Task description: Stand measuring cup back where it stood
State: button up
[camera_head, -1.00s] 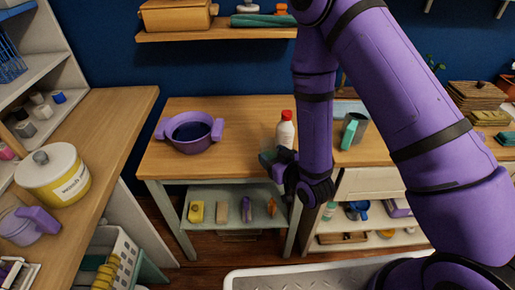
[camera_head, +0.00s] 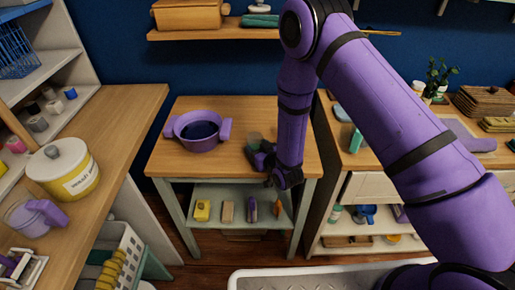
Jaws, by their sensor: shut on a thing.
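My gripper (camera_head: 262,158) is over the right part of the small wooden-topped table (camera_head: 230,163), near its front edge. It is shut on a small grey-green, see-through vessel (camera_head: 254,139), which I take to be the measuring cup. The cup looks roughly upright, but the dark fingers hide its lower part. I cannot tell whether its base touches the tabletop.
A purple two-handled pot (camera_head: 198,132) stands left of the gripper on the same table. A lower shelf (camera_head: 235,216) holds several small items. The left counter carries a lidded yellow-and-white canister (camera_head: 64,172) and a clear jug with purple handle (camera_head: 36,217).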

jog(key=shift+w+f, duration=0.1)
jog(key=shift+f, duration=0.15)
jog(key=o, duration=1.5)
jog(key=shift+o, duration=0.2)
jog(key=shift+r, duration=0.2)
jog(key=v, duration=1.2)
